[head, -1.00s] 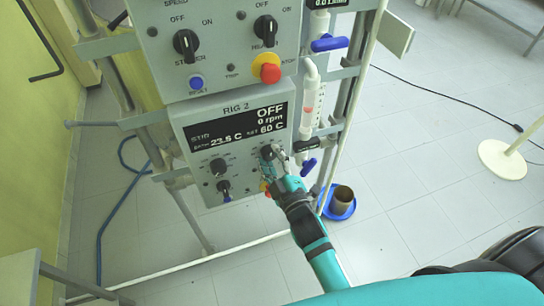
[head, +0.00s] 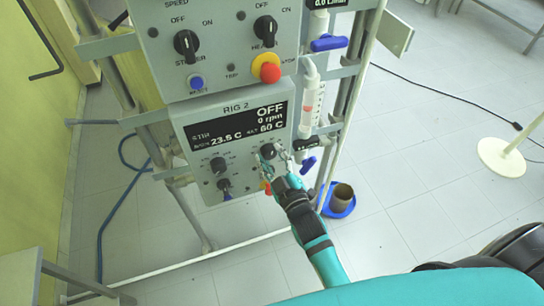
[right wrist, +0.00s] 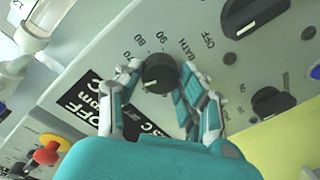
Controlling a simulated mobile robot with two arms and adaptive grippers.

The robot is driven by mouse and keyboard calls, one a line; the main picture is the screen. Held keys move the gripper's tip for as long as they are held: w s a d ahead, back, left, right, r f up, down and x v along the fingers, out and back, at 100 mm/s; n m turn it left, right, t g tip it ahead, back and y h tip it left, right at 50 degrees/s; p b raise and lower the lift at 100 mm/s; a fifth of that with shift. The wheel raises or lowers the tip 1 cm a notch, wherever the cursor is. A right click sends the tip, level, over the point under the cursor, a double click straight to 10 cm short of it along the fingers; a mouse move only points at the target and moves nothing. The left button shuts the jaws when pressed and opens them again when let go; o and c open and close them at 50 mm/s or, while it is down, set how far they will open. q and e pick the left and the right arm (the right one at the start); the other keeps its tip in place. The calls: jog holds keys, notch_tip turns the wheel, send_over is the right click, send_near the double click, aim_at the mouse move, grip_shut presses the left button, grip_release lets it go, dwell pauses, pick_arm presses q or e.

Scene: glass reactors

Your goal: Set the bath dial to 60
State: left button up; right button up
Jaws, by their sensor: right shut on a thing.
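The RIG 2 panel (head: 238,112) is in the middle of the head view. Its display (head: 237,126) reads OFF, 0 rpm, bath 23.5 C and set 60 C. The bath dial (head: 267,151) is a round black knob at the panel's lower right. It also shows in the right wrist view (right wrist: 158,74), with the BATH label and printed numbers around it. My right gripper (head: 275,162) is shut on the dial, one finger on each side; the fingers also show in the right wrist view (right wrist: 163,85). My left gripper is out of view.
Other knobs (head: 218,165) sit left of the dial. Above is another panel with black switches (head: 187,42) and a red stop button (head: 270,72). A glass tube with a blue valve (head: 308,164) stands close to the right. The floor at right is mostly clear.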

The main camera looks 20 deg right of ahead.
jog(key=o, duration=1.2)
jog(key=shift+c, duration=0.2)
jog(key=s+d, duration=0.1)
jog(key=s, duration=1.1)
